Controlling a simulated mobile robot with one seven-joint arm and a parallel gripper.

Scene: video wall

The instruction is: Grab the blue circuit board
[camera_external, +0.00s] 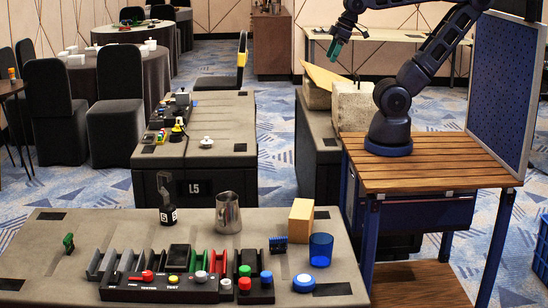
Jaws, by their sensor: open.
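A small dark blue piece (278,245), which looks like the blue circuit board, is on the grey front table (330,262). It is between the row of racks and the tan block and is too small to make out in detail. My gripper (335,47) is high at the top of the view, pointing down, above and far behind the front table.
A tan block (301,221), a blue cup (321,250) and a blue-topped round button (303,283) crowd the board's right side. A button box (256,285) is in front. A metal pitcher (228,213) stands behind left. The table's left end is mostly clear.

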